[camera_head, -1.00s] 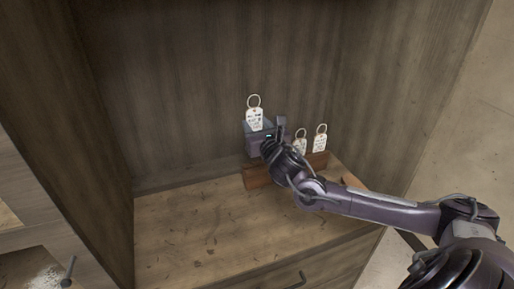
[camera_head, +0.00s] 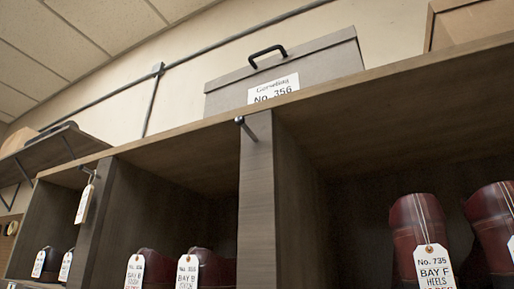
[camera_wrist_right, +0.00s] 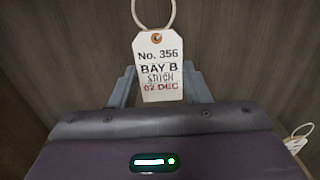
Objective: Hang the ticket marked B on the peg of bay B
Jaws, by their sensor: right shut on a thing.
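In the right wrist view the ticket (camera_wrist_right: 160,62) reads "No. 356 BAY B STITCH 02 DEC". It is white, with an eyelet and a pale ring at its top. My right gripper (camera_wrist_right: 161,92) is shut on its lower part and holds it upright, ring up. In the head view a bare dark peg (camera_head: 241,123) sticks out near the top of the middle divider. Another peg (camera_head: 88,171) on the left divider carries a white ticket (camera_head: 84,204). No bay letter shows beside the bare peg. Neither gripper is in the head view.
A grey lidded box (camera_head: 322,72) marked "No. 356" stands on the cabinet top above the bare peg. Dark red boots (camera_head: 415,228) with tickets fill the right bay. Tagged shoes stand in the bays to the left. Another ticket (camera_wrist_right: 297,141) is at the wrist view's right edge.

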